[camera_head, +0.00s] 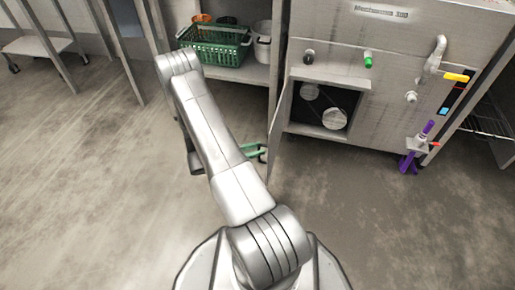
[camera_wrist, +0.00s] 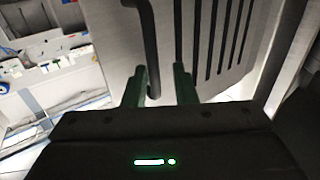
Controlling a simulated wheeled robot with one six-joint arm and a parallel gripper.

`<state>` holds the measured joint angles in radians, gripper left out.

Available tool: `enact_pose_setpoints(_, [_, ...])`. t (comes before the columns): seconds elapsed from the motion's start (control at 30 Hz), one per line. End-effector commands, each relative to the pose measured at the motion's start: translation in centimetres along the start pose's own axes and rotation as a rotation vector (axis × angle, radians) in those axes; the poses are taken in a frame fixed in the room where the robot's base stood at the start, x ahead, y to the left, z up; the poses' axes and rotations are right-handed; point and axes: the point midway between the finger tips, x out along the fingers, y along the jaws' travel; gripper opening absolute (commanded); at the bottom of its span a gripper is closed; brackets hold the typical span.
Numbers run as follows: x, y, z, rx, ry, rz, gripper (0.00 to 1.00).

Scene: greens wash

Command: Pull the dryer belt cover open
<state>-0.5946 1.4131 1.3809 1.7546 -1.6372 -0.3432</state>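The dryer belt cover (camera_head: 281,118) is a grey metal door on the front of the steel dryer. In the head view it stands swung out at the left of a dark opening and shows almost edge-on. In the wrist view its slotted face (camera_wrist: 215,45) fills the upper right, with a dark bar handle (camera_wrist: 152,50). My gripper (camera_head: 262,152) is low beside the cover, partly hidden by it and my arm. In the wrist view its green fingers (camera_wrist: 160,85) are apart, with the handle bar between them, near the left finger. Contact is unclear.
Pulleys (camera_head: 334,118) show inside the opening. The dryer (camera_head: 400,30) carries knobs, a bent pipe and a purple valve (camera_head: 415,150). A green basket (camera_head: 215,45) and white bucket (camera_head: 262,45) stand on a shelf at left. The floor (camera_head: 90,190) is clear.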

Motion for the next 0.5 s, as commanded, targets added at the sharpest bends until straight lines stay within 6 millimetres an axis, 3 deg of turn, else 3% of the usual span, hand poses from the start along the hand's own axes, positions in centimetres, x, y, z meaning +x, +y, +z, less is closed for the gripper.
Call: enact_pose_setpoints(0.5, [-10.7,-0.1,-0.2,0.001,-0.001,-0.003,0.25])
